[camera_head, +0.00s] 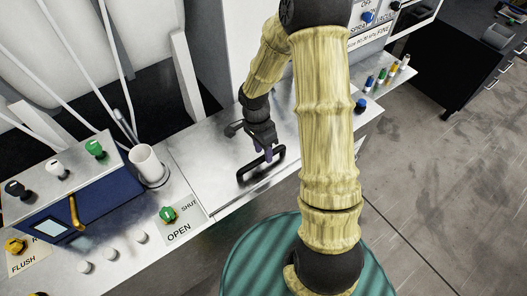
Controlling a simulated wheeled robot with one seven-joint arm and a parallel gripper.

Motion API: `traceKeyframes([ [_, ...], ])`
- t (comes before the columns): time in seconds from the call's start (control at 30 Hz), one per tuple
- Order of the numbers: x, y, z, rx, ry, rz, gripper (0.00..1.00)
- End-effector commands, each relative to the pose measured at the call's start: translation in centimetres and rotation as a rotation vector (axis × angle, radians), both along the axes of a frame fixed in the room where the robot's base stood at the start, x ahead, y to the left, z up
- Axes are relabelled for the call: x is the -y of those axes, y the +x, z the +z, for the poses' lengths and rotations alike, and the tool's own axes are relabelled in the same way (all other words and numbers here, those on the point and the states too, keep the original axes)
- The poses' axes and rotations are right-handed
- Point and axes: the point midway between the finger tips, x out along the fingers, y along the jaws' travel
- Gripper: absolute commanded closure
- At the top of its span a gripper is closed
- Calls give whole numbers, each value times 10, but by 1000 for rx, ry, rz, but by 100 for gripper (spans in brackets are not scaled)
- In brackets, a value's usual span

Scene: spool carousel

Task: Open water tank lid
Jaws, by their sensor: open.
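The water tank lid (213,157) is a flat metal panel set in the counter, with a black bar handle (256,172) on it. It looks shut, flush with the counter. My gripper (268,154) is open and points down at the handle's far right end. Its fingers are at or very near the bar; I cannot tell whether they straddle it or touch it. My arm covers the right part of the panel.
A white cup (147,164) with pens stands left of the panel. A green knob (167,214) sits on an OPEN/SHUT plate. A blue control box (85,205) with knobs is at the left. Several coloured small bottles (381,77) stand at the upper right. Floor is clear at right.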

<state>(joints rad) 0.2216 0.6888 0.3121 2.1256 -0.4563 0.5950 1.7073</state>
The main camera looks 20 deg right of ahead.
Motion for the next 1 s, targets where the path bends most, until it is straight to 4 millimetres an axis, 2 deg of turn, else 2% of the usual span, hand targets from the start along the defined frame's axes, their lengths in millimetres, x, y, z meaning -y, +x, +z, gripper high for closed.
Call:
traceKeyframes([
  [0.13, 0, -3, -12, 0, 1, 1, 59],
  [0.4, 1, -3, -14, 1, 0, 1, 59],
  [0.43, 1, -3, -14, 1, 0, 1, 60],
  [0.63, 1, -2, -13, 1, 0, 1, 100],
  [1.0, 3, -2, -9, -9, -3, -6, 100],
])
